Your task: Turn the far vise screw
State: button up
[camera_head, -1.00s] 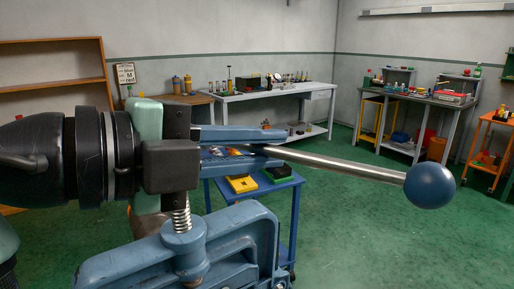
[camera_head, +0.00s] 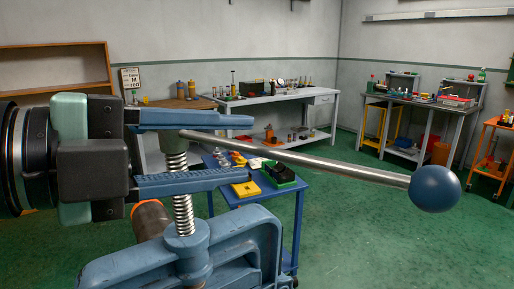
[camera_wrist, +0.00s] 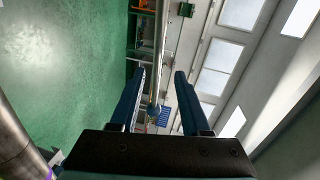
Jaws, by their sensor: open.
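A blue-grey vise (camera_head: 235,245) stands in the foreground. Its upright threaded screw (camera_head: 183,214) rises from it, partly hidden by my lower finger. A steel handle bar (camera_head: 310,160) runs from the screw top to the right, ending in a dark blue ball (camera_head: 434,188). My gripper (camera_head: 248,148) is open and empty, reaching in from the left, with one finger above the bar and one below it in the head view. Contact with the bar cannot be told.
An orange-brown pipe (camera_head: 152,220) sits by the vise. A blue cart (camera_head: 285,195) with yellow and green cases stands behind. Benches (camera_head: 275,98) line the back wall, and an orange cart (camera_head: 492,150) stands at right.

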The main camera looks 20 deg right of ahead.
aim_at(260, 149)
jog(key=v, duration=0.8)
jog(key=shift+a+r, duration=0.1)
jog(key=shift+r, duration=0.05)
jog(key=p+x, duration=1.5)
jog(key=p, duration=1.4)
jog(key=shift+w+d+f, duration=0.15)
jog(key=shift+d+f, duration=0.35)
jog(key=shift+d, duration=0.1)
grip_shut()
